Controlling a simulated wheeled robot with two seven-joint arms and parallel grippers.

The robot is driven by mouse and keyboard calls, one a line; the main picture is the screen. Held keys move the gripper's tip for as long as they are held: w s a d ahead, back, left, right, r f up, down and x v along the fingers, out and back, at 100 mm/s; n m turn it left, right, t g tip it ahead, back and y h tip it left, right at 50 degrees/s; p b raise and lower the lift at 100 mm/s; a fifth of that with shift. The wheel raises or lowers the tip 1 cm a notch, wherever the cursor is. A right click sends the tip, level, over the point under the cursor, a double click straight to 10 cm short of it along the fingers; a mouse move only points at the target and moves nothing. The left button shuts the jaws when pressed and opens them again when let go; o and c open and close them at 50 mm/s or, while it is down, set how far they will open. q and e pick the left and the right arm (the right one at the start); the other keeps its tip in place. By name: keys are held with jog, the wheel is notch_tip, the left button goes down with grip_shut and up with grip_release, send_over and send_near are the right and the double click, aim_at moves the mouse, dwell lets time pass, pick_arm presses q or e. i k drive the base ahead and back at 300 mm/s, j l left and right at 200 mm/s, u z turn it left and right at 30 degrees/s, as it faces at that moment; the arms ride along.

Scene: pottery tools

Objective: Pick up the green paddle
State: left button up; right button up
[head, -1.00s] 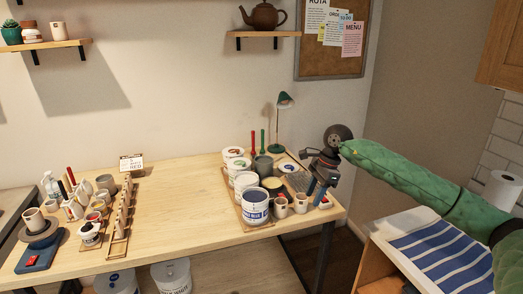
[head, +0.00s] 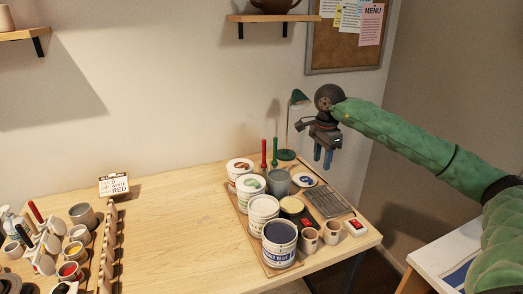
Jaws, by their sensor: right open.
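The green paddle (head: 275,152) stands upright beside a similar red one (head: 264,152), near the back of the right-hand group of pots. Its lower end is hidden behind or in the grey cup (head: 278,183); I cannot tell which. My left gripper is not in view.
A green lamp (head: 298,100) stands just behind the paddles, near my right gripper. Labelled tubs, including a blue one (head: 281,250), stand in front. A grey rack (head: 328,202) lies to the right. The table's middle (head: 180,220) is clear.

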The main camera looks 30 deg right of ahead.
aim_at(273, 163)
jog(key=i, duration=0.95)
